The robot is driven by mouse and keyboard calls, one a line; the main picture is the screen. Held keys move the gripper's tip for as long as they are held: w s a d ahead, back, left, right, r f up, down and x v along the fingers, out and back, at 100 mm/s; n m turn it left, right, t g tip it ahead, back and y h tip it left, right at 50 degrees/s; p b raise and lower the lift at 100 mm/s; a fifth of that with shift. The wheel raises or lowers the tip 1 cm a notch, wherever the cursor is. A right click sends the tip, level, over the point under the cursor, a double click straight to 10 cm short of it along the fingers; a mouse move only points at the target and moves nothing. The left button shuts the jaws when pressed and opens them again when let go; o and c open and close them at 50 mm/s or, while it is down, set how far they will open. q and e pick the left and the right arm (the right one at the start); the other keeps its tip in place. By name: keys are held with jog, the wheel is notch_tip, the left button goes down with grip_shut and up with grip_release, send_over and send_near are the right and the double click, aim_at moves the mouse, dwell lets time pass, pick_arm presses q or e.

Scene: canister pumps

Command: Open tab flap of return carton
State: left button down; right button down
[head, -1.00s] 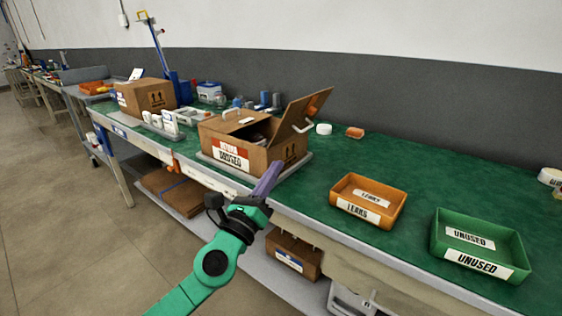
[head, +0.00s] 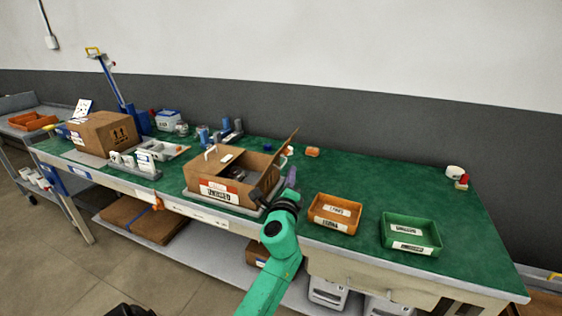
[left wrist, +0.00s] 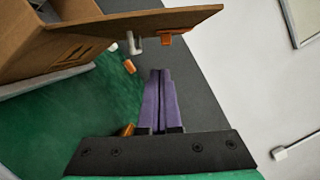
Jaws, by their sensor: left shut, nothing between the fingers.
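The return carton (head: 214,189) is a brown box with a red and white label, standing on a grey tray on the green bench. Its top is open, and a flap (head: 285,150) stands up tilted outward on its right side. The left wrist view shows the flap (left wrist: 140,24) overhead, with an orange tab (left wrist: 166,40) and a white hook-like piece (left wrist: 134,43) by its lower edge. My left gripper (head: 291,177) has purple fingers, shut and empty, just right of the carton. In the left wrist view the fingertips (left wrist: 160,74) point below the flap, apart from it.
An orange tray (head: 318,220) and a green tray (head: 385,238) stand right of my gripper. A second carton (head: 95,138) and white parts (head: 145,160) are at the left. A small orange item (head: 312,152) lies behind.

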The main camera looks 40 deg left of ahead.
aim_at(284, 164)
pick_arm(q)
jog(key=a, duration=0.1)
jog(key=a+r+p, duration=0.1)
jog(key=a+p, duration=0.1)
jog(key=shift+w+a+r, duration=0.25)
jog(key=shift+w+r, duration=0.15)
jog(key=shift+s+a, duration=0.25)
jog(key=shift+a, duration=0.05)
jog(key=shift+r, duration=0.1)
jog(key=n+p, duration=0.1)
jog(key=a+r+n+p, duration=0.1)
jog(key=p, duration=0.1)
jog(key=shift+s+r, duration=0.15)
jog(key=shift+r, duration=0.15)
jog(key=shift+s+a+r+n+g+p, duration=0.1)
jog(key=shift+s+a+n+g+p, duration=0.05)
jog(key=shift+a+n+g+p, duration=0.2)
jog(key=shift+n, duration=0.25)
jog(key=shift+f, duration=0.3)
